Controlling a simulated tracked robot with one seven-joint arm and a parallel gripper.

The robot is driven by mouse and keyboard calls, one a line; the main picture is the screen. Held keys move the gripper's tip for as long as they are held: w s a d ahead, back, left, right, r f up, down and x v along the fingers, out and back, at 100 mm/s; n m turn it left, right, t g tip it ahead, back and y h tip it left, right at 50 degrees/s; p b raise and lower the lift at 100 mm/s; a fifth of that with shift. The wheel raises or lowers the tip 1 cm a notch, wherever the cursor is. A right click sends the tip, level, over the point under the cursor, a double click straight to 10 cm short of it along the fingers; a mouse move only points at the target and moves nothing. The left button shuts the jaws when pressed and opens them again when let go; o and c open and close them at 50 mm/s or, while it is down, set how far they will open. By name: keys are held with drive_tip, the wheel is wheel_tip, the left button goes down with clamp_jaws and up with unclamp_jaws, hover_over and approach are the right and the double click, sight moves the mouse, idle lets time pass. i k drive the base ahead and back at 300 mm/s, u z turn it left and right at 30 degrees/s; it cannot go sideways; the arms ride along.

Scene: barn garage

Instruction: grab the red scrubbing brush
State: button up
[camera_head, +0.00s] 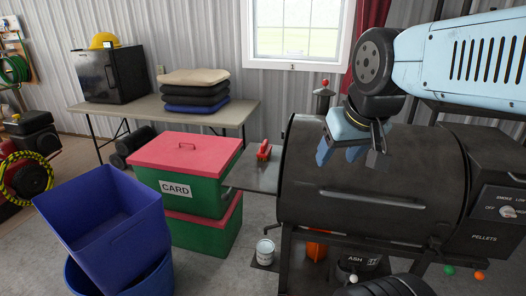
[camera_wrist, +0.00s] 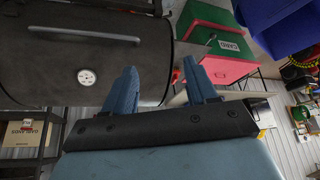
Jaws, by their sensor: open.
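The red scrubbing brush (camera_head: 264,150) lies on the flat side shelf (camera_head: 254,176) at the left end of the black barrel grill (camera_head: 372,184) in the head view. My gripper (camera_head: 350,156) is to the right of the brush, over the grill's dark lid, with its blue fingers apart and nothing between them. The open gripper (camera_wrist: 160,68) also shows in the wrist view, with the grill (camera_wrist: 85,60) beyond it at the left. A small red patch shows beside the right finger there; I cannot tell whether it is the brush.
Green boxes with red lids (camera_head: 187,177), one labelled CARD, stand left of the shelf. Blue bins (camera_head: 107,226) are at the front left. A table (camera_head: 232,112) holds folded cushions and a black mini fridge. A small chimney rises behind the grill. A white can (camera_head: 265,252) stands below the shelf.

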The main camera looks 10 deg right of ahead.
sight(265, 150)
drive_tip(key=z, duration=0.95)
drive_tip(key=i, duration=0.1)
drive_tip(key=u, duration=3.1)
drive_tip(key=k, duration=0.95)
drive_tip(key=z, duration=0.95)
drive_tip(key=i, duration=1)
drive_tip(key=z, duration=0.1)
